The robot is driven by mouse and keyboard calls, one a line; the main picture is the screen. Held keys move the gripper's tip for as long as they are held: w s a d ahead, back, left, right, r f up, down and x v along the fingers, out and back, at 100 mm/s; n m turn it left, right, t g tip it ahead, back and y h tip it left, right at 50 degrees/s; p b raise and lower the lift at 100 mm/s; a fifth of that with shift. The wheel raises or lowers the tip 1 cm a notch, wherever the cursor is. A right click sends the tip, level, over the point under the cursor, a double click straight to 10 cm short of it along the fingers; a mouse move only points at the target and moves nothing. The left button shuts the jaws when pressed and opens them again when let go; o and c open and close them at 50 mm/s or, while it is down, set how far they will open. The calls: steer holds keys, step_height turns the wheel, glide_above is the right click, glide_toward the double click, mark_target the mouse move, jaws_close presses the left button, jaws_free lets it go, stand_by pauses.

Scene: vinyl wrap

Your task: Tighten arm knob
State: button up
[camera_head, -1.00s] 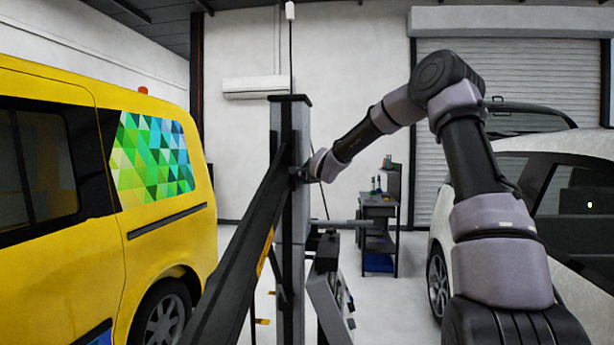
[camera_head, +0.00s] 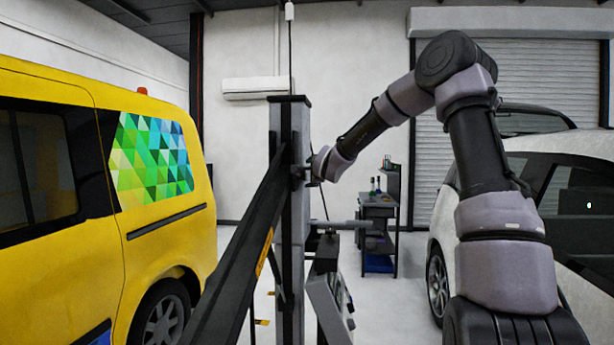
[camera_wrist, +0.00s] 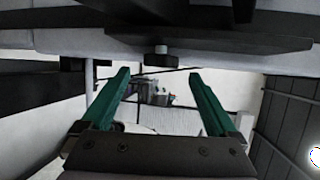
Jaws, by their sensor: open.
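The knob (camera_wrist: 160,59) is a small dark piece on a short pale stem under the dark bar, at the upper middle of the wrist view. My gripper (camera_wrist: 162,80) has two green fingers, spread wide and empty. In the picture the knob lies just beyond and between the fingertips; no contact shows. In the head view my gripper (camera_head: 308,170) is beside the post (camera_head: 291,225) where the long dark arm (camera_head: 235,265) joins it. The knob is too small to make out there.
A yellow van (camera_head: 172,225) stands at the left and a white car (camera_head: 545,190) at the right. A black cart (camera_head: 378,212) with bottles on top stands behind. A grey boxy device (camera_head: 325,300) is at the foot of the post.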

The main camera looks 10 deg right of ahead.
steer(key=s+r, duration=0.1)
steer(key=s, duration=0.5)
steer(key=shift+s+d, duration=0.25)
steer(key=shift+s, duration=0.15)
